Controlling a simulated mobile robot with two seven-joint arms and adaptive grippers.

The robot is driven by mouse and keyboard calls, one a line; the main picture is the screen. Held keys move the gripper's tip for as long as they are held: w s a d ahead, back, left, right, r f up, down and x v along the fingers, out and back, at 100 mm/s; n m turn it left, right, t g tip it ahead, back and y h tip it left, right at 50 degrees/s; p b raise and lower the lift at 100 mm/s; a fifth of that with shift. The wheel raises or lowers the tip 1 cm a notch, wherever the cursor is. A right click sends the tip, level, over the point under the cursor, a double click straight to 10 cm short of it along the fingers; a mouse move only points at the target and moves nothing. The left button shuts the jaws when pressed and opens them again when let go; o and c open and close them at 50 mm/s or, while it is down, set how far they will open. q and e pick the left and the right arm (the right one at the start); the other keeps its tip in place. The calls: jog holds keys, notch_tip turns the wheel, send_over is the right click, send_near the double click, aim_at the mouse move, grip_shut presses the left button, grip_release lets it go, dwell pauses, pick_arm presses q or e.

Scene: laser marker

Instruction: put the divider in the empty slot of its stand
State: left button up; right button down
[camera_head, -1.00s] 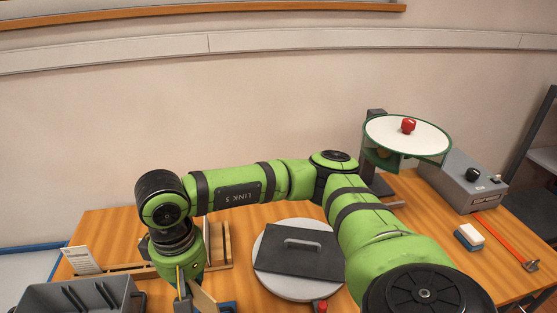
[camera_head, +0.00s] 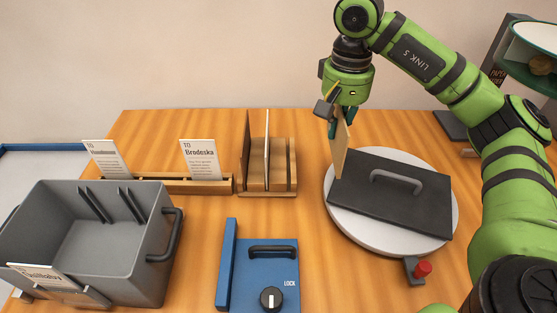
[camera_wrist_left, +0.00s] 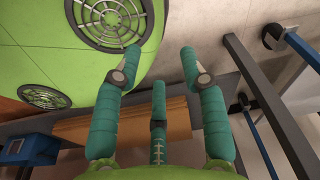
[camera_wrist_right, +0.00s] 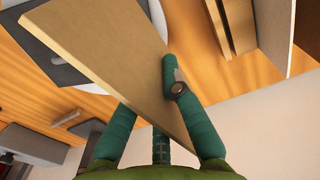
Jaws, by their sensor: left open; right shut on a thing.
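The divider (camera_head: 340,148) is a flat, pale wooden board, seen nearly edge-on and slightly tilted in the head view. My right gripper (camera_head: 338,108) is shut on its upper part, above the back left of a round white plate. The divider also fills much of the right wrist view (camera_wrist_right: 110,45), between my right fingers (camera_wrist_right: 148,92). The wooden stand (camera_head: 284,183) is left of the divider, apart from it. A dark upright board (camera_head: 246,145) and a pale one (camera_head: 267,148) stand in it; its right part looks empty. My left gripper (camera_wrist_left: 160,66) is open and empty.
A black panel with a handle (camera_head: 388,193) lies on the white plate (camera_head: 345,223). A grey bin (camera_head: 150,235), a card rack (camera_head: 158,186) and a blue lock box (camera_head: 258,273) stand left and in front. Bare tabletop separates stand and plate.

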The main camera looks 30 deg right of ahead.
jog(key=w+a+f+p, duration=0.1)
jog(key=w+f, duration=0.1)
jog(key=w, duration=0.1)
jog(key=w+a+f, duration=0.2)
jog(key=w+a+f+p, duration=0.1)
jog(key=w+a, duration=0.1)
jog(key=w, duration=0.1)
jog(key=shift+w+a+f+p, duration=0.1)
jog(key=shift+w+f+p, duration=0.2)
jog(key=shift+w+f, duration=0.1)
jog(key=f, duration=0.2)
jog(key=f+p, duration=0.1)
jog(key=f, duration=0.1)
jog(key=shift+w+a+f, duration=0.1)
jog(key=shift+w+f, duration=0.05)
jog(key=shift+w, duration=0.05)
jog(key=shift+f, duration=0.4)
jog(key=c, duration=1.4)
grip_release()
jog(key=shift+r, duration=0.1)
pick_arm(q)
jog(key=shift+g, duration=0.3)
jog(key=s+r, duration=0.2)
jog(key=s, duration=0.1)
jog(key=s+r, duration=0.1)
jog(key=shift+s+a, duration=0.25)
jog(key=shift+s, duration=0.05)
